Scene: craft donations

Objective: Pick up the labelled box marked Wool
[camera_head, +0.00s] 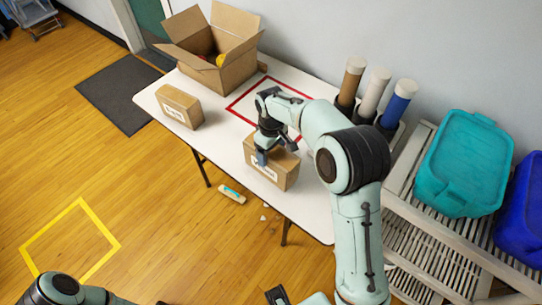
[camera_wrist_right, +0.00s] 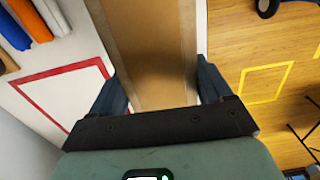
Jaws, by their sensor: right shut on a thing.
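The cardboard box marked Wool (camera_head: 286,171) is at the front edge of the white table, its labelled side facing front. My right gripper (camera_head: 274,153) reaches down over it and is shut on it, a finger on either side. In the right wrist view the brown box (camera_wrist_right: 152,50) fills the space between the dark fingers of my right gripper (camera_wrist_right: 160,90). I cannot tell if the box touches the table. Part of my left arm shows at the bottom left; I cannot make out its gripper.
Another labelled box (camera_head: 180,106) stands at the table's left end. An open carton (camera_head: 228,76) with coloured things inside is behind it. A red outline (camera_head: 240,105) marks the tabletop. Upright rolls (camera_head: 372,95) stand at the back right. Teal (camera_head: 462,165) and blue bins are right, on slatted racking.

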